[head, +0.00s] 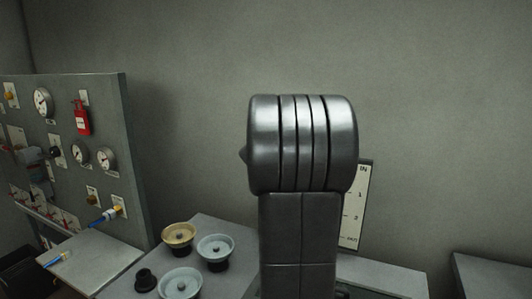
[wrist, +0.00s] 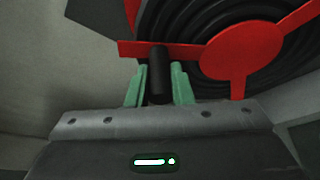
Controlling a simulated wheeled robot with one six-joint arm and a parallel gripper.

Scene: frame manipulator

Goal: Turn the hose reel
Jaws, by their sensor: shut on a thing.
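The hose reel shows in the wrist view as a red hub with spokes (wrist: 243,58) in front of a coiled black hose (wrist: 200,22). A black crank handle (wrist: 160,76) sticks out from the left red spoke toward the camera. My gripper (wrist: 160,86) has green fingers on both sides of this handle and is shut on it. In the head view the reel and my gripper cannot be seen; a large grey part of my arm fills the middle.
A scale plate marked IN and OUT (head: 356,205) is partly behind my arm. The back wall is bare.

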